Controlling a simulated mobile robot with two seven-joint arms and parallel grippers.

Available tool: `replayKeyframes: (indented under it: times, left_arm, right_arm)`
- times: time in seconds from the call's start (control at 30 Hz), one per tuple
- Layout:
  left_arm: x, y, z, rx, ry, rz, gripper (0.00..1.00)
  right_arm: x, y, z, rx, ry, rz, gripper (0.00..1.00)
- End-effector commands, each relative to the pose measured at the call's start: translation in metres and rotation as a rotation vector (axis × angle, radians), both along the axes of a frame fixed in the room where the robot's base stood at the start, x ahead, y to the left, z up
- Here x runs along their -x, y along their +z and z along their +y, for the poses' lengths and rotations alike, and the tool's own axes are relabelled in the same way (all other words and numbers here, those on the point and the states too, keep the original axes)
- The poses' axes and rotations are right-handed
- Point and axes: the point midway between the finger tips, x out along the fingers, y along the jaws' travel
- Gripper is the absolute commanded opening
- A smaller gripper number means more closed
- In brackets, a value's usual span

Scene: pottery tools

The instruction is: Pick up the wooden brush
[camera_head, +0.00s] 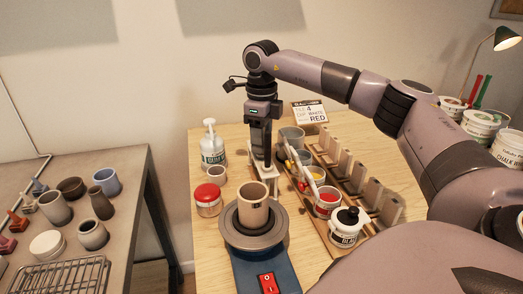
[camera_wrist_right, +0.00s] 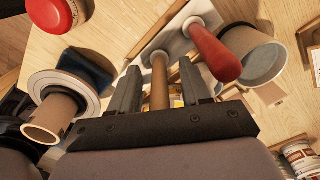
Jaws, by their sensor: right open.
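My right gripper (camera_head: 261,150) points down over a small white holder (camera_head: 263,184) behind the pottery wheel. In the right wrist view the gripper (camera_wrist_right: 159,72) is open, with one finger on each side of an upright light-brown wooden handle, which I take for the wooden brush (camera_wrist_right: 159,85). I cannot tell whether the fingers touch it. The brush's far end is at the white holder (camera_wrist_right: 178,42). A second tool with a thick red handle (camera_wrist_right: 214,53) stands right beside the right finger. In the head view the gripper hides the brush. My left gripper is not in view.
A beige cup (camera_head: 252,210) sits on the wheel (camera_head: 254,240) in front of the holder. A red-lidded jar (camera_head: 208,201) and a white bottle (camera_head: 213,150) stand left. Paint pots (camera_head: 327,202) and a wooden rack (camera_head: 353,178) stand close on the right.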

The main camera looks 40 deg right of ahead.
Motion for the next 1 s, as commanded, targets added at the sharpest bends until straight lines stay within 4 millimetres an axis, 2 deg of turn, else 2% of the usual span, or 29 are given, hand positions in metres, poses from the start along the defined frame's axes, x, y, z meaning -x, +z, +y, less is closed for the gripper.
replayKeyframes:
  times: [0.13,0.17,0.2,0.3,0.73,0.87,1.0]
  left_arm:
    - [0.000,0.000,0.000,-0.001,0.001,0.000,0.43]
    - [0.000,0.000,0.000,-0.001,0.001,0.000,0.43]
    - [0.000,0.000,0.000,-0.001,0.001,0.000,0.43]
    - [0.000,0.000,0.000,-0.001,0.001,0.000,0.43]
    - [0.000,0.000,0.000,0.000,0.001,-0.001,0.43]
    - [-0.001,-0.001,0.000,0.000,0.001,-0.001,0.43]
    - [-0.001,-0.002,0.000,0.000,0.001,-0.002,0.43]
  right_arm:
    - [0.000,0.000,0.000,0.000,0.000,0.000,0.47]
    - [0.000,0.000,0.000,0.000,0.000,0.000,0.41]
    - [0.000,0.000,0.000,0.000,0.000,0.000,0.28]
    - [0.000,0.000,0.000,0.000,0.000,0.000,0.00]
    - [0.000,0.005,0.000,0.000,0.001,-0.001,0.00]
    - [-0.001,0.017,0.000,0.000,0.001,-0.003,0.00]
    - [-0.001,0.039,0.001,-0.001,0.001,-0.004,0.00]
